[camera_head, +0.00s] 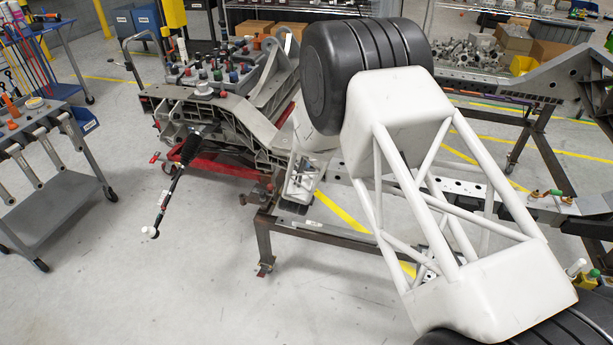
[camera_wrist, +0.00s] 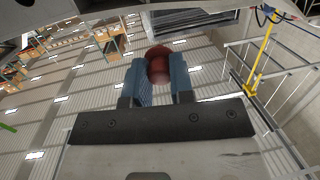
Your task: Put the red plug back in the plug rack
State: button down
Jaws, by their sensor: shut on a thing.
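My gripper (camera_wrist: 160,80) has two blue fingers and is shut on the red plug (camera_wrist: 158,62) in the wrist view. The plug shows as a dark red rounded piece between the fingertips. A grey rack (camera_head: 190,78) with several upright plugs in red, dark, green and blue stands on the chassis in the head view, at upper left of centre; it looks like the plug rack. My white and black arm fills the right of the head view, and I cannot make out the fingers or the held plug there. No contact between plug and rack shows.
A grey tool cart (camera_head: 60,195) stands at left. More plugs stand at the right edge, beside my arm. The floor at lower left is clear.

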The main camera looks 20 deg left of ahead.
jog(key=shift+m+g+h, duration=0.4)
jog(key=shift+g+h, duration=0.2)
jog(key=shift+h, duration=0.1)
jog(key=w+d+r, duration=0.1)
jog(key=w+d, duration=0.2)
jog(key=w+d+r, duration=0.2)
jog(key=w+d, duration=0.1)
jog(key=w, duration=0.1)
jog(key=w+d+r, duration=0.1)
jog(key=w+d, duration=0.2)
jog(key=shift+w+r, duration=0.3)
jog(key=shift+r, duration=0.05)
jog(key=w+d+r+g, duration=0.1)
jog(key=w+d, duration=0.4)
jog(key=d, duration=1)
jog(key=w+d+r+m+g+h, duration=0.1)
jog(key=w+d+r+g, duration=0.1)
jog(key=d, duration=1.4)
jog(key=w+d+r+m+g+h, duration=0.1)
jog(key=w+d, duration=0.6)
jog(key=d, duration=0.8)
jog(key=shift+w+d+r+g, duration=0.15)
jog(key=shift+w+r+g, duration=0.2)
jog(key=shift+r+g, duration=0.5)
jog(key=shift+d+f+g, duration=0.1)
jog(key=shift+d+g, duration=0.15)
jog(key=shift+d, duration=0.4)
jog(key=shift+d, duration=0.25)
jog(key=shift+d, duration=0.5)
